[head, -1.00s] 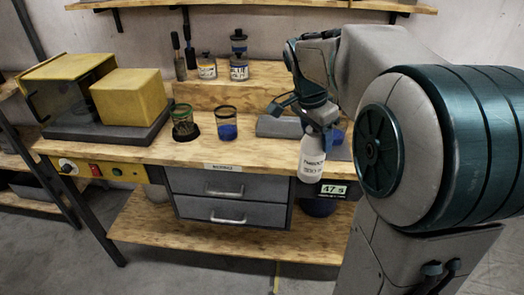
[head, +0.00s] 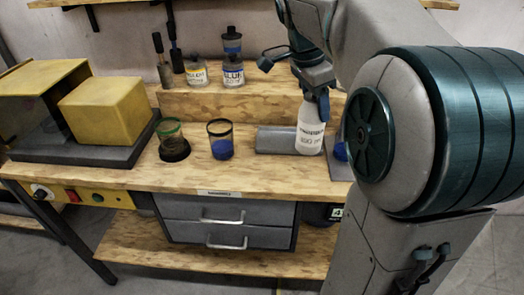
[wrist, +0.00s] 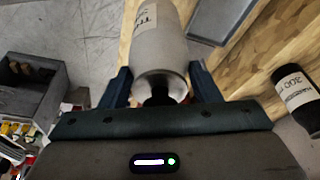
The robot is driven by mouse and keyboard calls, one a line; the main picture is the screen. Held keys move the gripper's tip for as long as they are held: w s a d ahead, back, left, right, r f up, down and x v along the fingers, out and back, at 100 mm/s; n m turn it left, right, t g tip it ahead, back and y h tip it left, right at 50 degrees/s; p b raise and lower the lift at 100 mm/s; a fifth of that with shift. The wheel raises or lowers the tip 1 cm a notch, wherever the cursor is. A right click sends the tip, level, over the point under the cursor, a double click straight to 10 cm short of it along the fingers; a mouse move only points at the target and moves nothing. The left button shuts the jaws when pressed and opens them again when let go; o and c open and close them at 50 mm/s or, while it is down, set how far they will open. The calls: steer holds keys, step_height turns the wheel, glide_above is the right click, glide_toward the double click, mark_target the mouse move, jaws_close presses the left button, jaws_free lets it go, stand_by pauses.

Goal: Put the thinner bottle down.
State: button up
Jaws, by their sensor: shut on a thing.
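A white bottle (head: 311,131) with a printed label hangs below my gripper (head: 319,97) in the head view, in front of the grey tray on the bench. In the wrist view my gripper (wrist: 160,86) is shut on this bottle (wrist: 160,42), one blue finger on each side near its dark cap. I cannot tell whether its base touches the wood. A dark bottle (wrist: 297,97) with a white label marked 300 shows at the right of the wrist view.
A grey tray (head: 275,140) lies on the wooden bench (head: 110,180). A blue-filled glass (head: 220,140) and a green-rimmed glass (head: 173,140) stand to the left. Labelled jars (head: 233,72) stand on the raised shelf behind. Yellow boxes (head: 105,105) are at far left. Bare wood lies along the front.

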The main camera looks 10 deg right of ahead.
steer(key=w+a+f, duration=0.4)
steer(key=a+f, duration=0.6)
steer(key=shift+w+f+p, duration=0.25)
steer(key=shift+w+p, duration=0.15)
steer(key=shift+f, duration=0.2)
steer(key=o, duration=1.7)
